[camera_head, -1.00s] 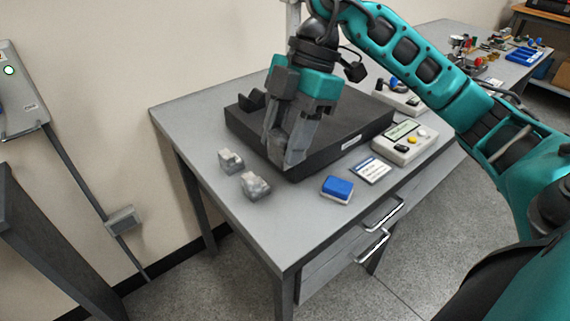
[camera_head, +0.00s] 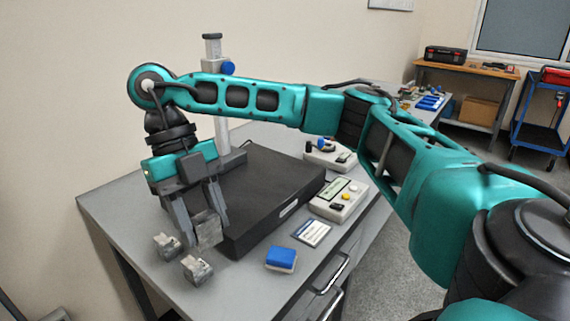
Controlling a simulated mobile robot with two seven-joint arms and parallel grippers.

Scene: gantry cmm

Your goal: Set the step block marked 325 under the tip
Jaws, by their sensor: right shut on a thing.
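My right gripper (camera_head: 207,231) is shut on a grey step block (camera_head: 208,234), holding it beside the near left end of the black plate (camera_head: 268,190). Two more grey step blocks stand on the grey table nearby: one (camera_head: 167,246) to the left of the held block and one (camera_head: 197,270) just below it in the picture. The numbers on the blocks are too small to read. A grey column (camera_head: 212,47) with a blue knob (camera_head: 228,68) rises behind my arm. Its tip is not visible; my arm covers part of it. My left gripper is out of view.
A blue-topped block (camera_head: 281,258) and a printed card (camera_head: 311,233) lie along the table's front. A grey box with a display and buttons (camera_head: 338,200) and another device (camera_head: 330,155) stand right of the plate. The plate's top looks largely clear.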

